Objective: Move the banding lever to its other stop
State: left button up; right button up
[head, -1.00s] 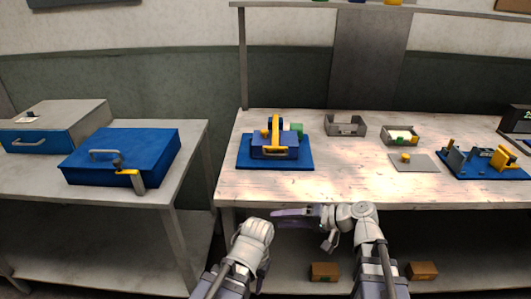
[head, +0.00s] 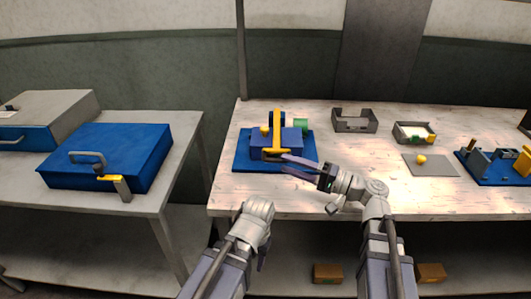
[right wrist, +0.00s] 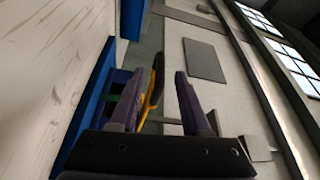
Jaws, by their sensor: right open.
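A blue machine (head: 290,136) stands on a blue base plate (head: 243,160) at the left of the bench. It carries an upright yellow lever (head: 277,123) and a yellow bar (head: 274,152) low on its front. I cannot tell for sure which yellow part is the banding lever. My right gripper (head: 286,163) is open at the machine's front, near the yellow bar. In the right wrist view a long yellow part (right wrist: 153,82) shows between the open fingers (right wrist: 158,102); I cannot see contact. My left gripper (head: 263,250) hangs in front of the bench; its fingers are unclear.
A green part (head: 301,126) sits at the machine's right. Grey trays (head: 354,124) (head: 411,138), a flat plate (head: 425,171) with a yellow knob and another blue fixture (head: 486,172) are farther right. A blue box (head: 108,155) lies on the left table. The bench's front middle is clear.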

aim_at(265, 155)
jog(key=shift+p+x, duration=0.3)
jog(key=shift+x, duration=3.6)
grip_shut()
